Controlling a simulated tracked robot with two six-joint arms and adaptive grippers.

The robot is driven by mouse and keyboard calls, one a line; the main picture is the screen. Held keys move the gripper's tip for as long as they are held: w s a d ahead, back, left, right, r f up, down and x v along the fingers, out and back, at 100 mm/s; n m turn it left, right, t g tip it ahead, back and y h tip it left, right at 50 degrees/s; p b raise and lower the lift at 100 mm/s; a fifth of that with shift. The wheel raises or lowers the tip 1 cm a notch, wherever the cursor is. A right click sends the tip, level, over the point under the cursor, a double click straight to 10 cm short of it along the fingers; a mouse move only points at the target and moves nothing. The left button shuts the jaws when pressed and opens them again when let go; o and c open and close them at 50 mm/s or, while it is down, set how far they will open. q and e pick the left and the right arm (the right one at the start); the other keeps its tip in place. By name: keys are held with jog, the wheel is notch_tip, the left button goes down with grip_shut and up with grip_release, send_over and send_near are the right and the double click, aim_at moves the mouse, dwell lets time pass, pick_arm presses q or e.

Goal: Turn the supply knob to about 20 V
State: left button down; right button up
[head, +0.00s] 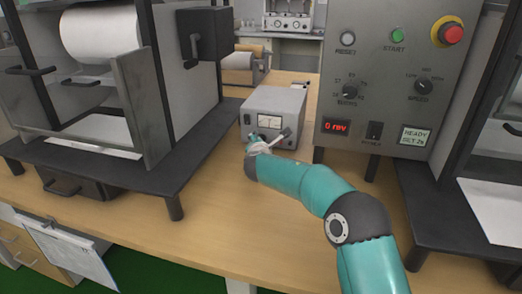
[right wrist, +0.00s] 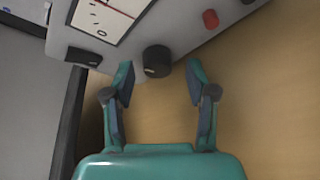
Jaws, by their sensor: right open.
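The supply is a small grey box (head: 282,100) on the bench, with a white dial meter (head: 270,122) on its front. In the right wrist view the meter face (right wrist: 108,15) is partly cut off, and I cannot read its value. The black supply knob (right wrist: 157,61) sits below and right of the meter. My right gripper (right wrist: 161,70) is open, its fingertips to either side of the knob with gaps showing, not gripping it. In the head view my right gripper (head: 265,141) is at the supply's front and hides the knob. My left gripper is not in view.
A red terminal (right wrist: 210,19) and a black switch (right wrist: 83,57) are on the supply's front. A control panel (head: 385,90) with knobs and a red stop button stands close on the right. A dark-based test machine (head: 115,165) stands on the left. Bare bench lies in front.

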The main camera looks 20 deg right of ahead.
jog(key=v, duration=1.1)
jog(key=shift+s, duration=0.15)
jog(key=shift+r, duration=0.1)
